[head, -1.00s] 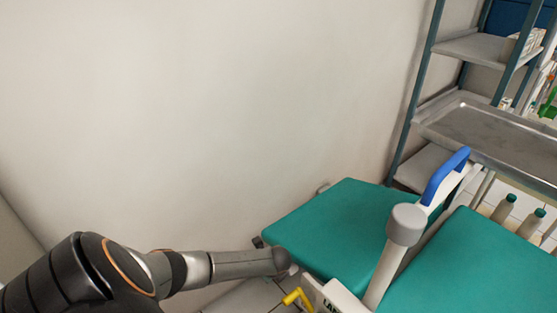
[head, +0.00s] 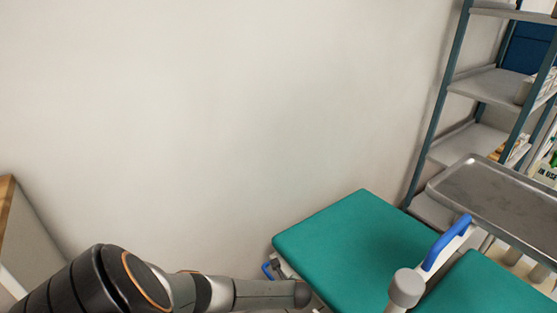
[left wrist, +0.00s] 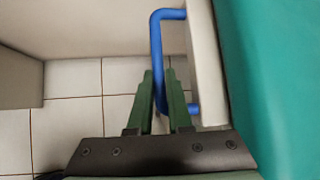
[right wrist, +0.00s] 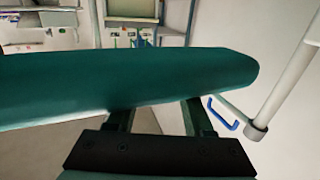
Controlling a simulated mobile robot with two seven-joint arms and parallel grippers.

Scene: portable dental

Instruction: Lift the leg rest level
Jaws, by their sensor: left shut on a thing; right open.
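The leg rest is the green pad (head: 355,245) at the end of the green chair seat (head: 480,290) in the head view. A blue handle (head: 268,271) shows at its left edge. In the left wrist view my left gripper (left wrist: 160,80) is shut on this blue handle (left wrist: 157,45), beside the pad's pale side (left wrist: 205,60). In the head view my left arm reaches in from the lower left, and its fingers are hidden. In the right wrist view my right gripper (right wrist: 160,115) is open, with a green pad (right wrist: 130,85) just beyond its fingers. My right arm is not in the head view.
A grey post with a round knob (head: 405,287) and a blue-topped armrest (head: 447,243) stand by the seat. A shelf rack (head: 490,85) and metal tray (head: 490,205) are at the right. A plain wall (head: 200,120) lies behind. Tiled floor (left wrist: 75,125) is left of the handle.

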